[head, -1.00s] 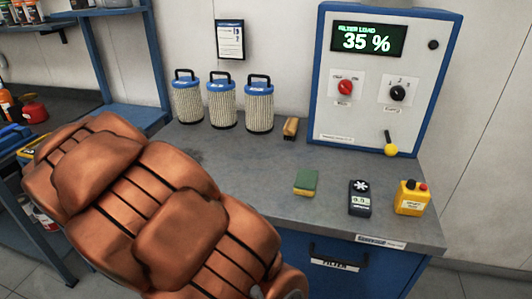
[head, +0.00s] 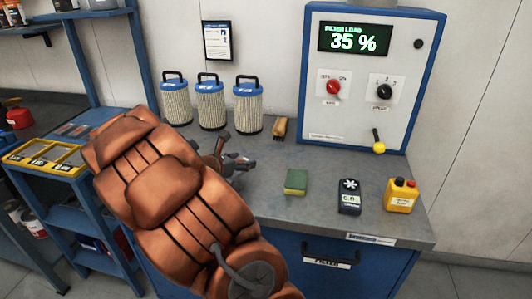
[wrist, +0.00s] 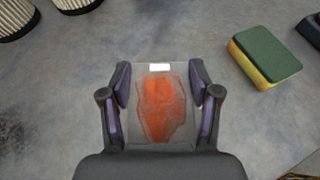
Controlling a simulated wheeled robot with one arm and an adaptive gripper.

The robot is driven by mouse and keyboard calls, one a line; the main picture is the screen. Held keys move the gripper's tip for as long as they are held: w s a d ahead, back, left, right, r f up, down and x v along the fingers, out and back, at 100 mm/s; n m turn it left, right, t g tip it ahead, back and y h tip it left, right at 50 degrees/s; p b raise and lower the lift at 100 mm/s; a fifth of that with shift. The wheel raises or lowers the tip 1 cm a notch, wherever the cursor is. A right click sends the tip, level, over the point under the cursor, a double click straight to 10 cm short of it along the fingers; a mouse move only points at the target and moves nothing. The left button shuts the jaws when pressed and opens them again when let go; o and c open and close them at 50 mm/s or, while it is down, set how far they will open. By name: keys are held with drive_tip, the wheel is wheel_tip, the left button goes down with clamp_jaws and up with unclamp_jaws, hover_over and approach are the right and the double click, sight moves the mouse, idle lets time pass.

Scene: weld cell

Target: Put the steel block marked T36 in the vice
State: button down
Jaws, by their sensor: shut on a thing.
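In the head view my gripper (head: 236,162) shows partly past my orange arm, above the left part of the grey bench. The block cannot be made out there. No vice shows in either view.
A control panel (head: 368,80) stands behind. A blue rack with yellow-edged trays (head: 40,158) is at left.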

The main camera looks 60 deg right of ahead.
drive_tip(key=p, duration=0.3)
hover_over(265, 159)
drive_tip(key=shift+a+f, duration=0.2)
drive_tip(key=shift+f, duration=0.3)
drive_tip(key=shift+d+f, duration=0.2)
drive_tip(key=shift+f, duration=0.35)
drive_tip(key=shift+d+f, duration=0.15)
drive_tip(key=shift+f, duration=0.35)
drive_tip(key=shift+f+p, duration=0.45)
drive_tip(key=shift+f, duration=0.35)
drive_tip(key=shift+f, duration=0.15)
drive_tip(key=shift+c, duration=1.2)
unclamp_jaws()
drive_tip(key=b+v, duration=0.3)
drive_tip(key=v, duration=0.9)
drive_tip(key=shift+a, duration=0.1)
